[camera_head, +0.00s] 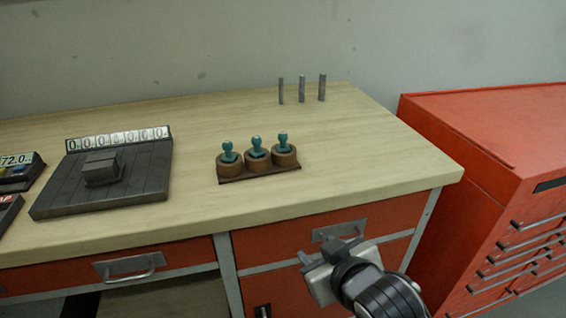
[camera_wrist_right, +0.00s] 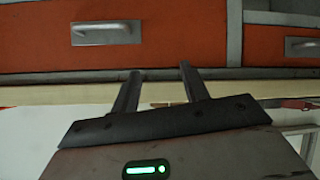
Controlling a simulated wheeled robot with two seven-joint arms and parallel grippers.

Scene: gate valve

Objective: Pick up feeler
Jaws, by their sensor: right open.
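Three teal-handled pieces (camera_head: 256,147) stand upright in a row in brown round sockets on a small dark base on the workbench. Three thin grey pins (camera_head: 302,88) stand upright near the bench's back edge. I cannot tell which of these is the feeler. My right gripper (camera_head: 322,254) is in front of the bench's drawers, below the bench top and apart from all of these pieces. In the right wrist view its two fingers (camera_wrist_right: 160,72) are spread with nothing between them. My left gripper is not in view.
A dark grooved plate with a block and number tiles (camera_head: 145,184) lies on the workbench (camera_head: 360,165) at the left. A red drawer cabinet (camera_head: 490,150) stands right of the bench. The bench's right front is clear.

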